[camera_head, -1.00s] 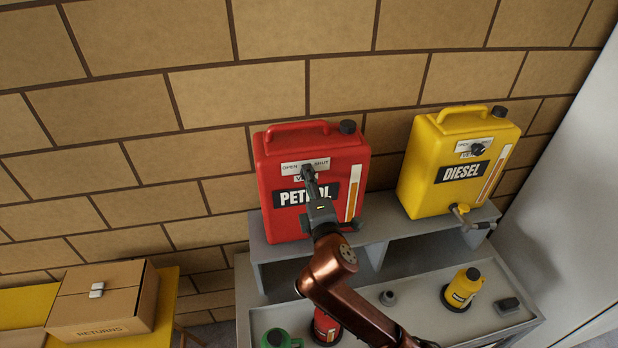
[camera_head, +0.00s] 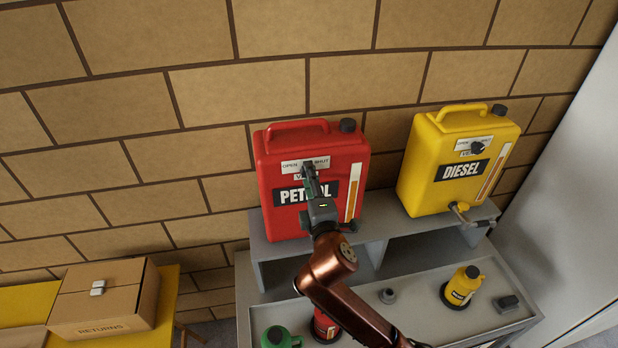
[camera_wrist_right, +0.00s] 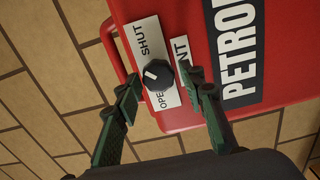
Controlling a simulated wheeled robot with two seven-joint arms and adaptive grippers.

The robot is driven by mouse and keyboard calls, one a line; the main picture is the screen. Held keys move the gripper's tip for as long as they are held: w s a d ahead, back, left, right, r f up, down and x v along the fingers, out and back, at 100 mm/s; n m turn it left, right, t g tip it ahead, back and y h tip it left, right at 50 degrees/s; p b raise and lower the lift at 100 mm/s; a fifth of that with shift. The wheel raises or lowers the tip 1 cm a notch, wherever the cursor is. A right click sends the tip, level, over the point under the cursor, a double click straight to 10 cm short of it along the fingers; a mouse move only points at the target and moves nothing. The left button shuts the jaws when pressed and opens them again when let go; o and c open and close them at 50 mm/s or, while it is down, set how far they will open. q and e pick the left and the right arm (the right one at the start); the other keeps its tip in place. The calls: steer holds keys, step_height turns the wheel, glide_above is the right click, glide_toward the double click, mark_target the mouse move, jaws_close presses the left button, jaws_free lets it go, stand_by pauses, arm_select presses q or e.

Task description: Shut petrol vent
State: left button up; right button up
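The red petrol can (camera_head: 275,175) stands on a grey shelf against the brick wall. Its white vent plate (camera_head: 291,167), marked OPEN and SHUT, also shows in the right wrist view (camera_wrist_right: 142,32). The black vent knob (camera_wrist_right: 157,76) sits on that plate; its white mark points left in the wrist view, and I cannot tell firmly which word it favours. My right gripper (camera_head: 309,166) is in front of the plate. Its green fingers are open, one on each side of the knob; contact is not clear. The knob is hidden in the head view. My left gripper is out of view.
A yellow diesel can (camera_head: 430,188) with its own knob (camera_head: 477,147) and a tap stands to the right on the shelf (camera_head: 376,231). Small red, green and yellow cans stand on the grey bench below. A returns box (camera_head: 108,305) is at lower left.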

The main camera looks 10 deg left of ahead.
steer(key=shift+o, duration=0.8)
steer(key=shift+s+r, duration=0.1)
steer(key=v, duration=1.1)
steer(key=shift+s+d, duration=0.15)
steer(key=shift+s, duration=0.25)
